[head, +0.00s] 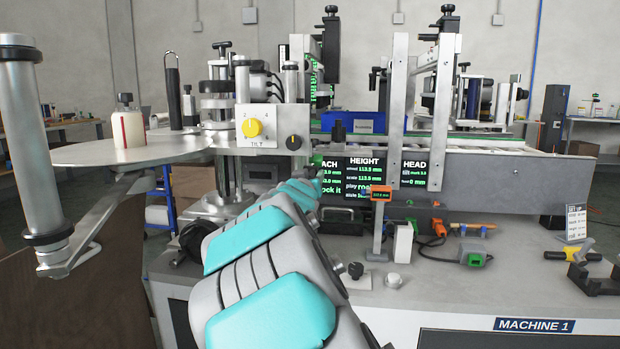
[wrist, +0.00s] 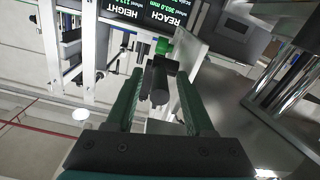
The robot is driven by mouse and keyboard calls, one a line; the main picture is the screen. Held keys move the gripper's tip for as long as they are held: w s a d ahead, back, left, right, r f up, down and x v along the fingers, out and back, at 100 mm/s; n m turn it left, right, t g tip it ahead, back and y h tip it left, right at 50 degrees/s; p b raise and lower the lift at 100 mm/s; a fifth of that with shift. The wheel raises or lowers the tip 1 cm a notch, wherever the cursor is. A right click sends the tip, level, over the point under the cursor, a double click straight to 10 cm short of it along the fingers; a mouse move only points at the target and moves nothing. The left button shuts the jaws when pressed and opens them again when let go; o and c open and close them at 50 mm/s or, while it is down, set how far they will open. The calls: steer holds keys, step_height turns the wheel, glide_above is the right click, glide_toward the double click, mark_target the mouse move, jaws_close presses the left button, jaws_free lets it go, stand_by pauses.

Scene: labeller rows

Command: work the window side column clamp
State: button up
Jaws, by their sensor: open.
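My gripper (wrist: 158,84) shows in the wrist view with two dark green fingers spread apart. A dark clamp handle (wrist: 160,82) with a black block at its top lies in the gap between them. Clear gaps show on both sides, and I cannot tell its depth. A green part (wrist: 164,47) sits just beyond it, beside a pale plate (wrist: 188,52). In the head view my arm covers the gripper and this clamp. A column with black collars (head: 219,95) stands left of the dial box. I cannot tell from the frames which column is on the window side.
The dial box (head: 272,128) and round plate (head: 125,150) are at left. A small readout on a post (head: 381,195) stands close right of my arm.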

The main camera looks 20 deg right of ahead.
jaws_close()
stand_by(0.3)
stand_by(1.1)
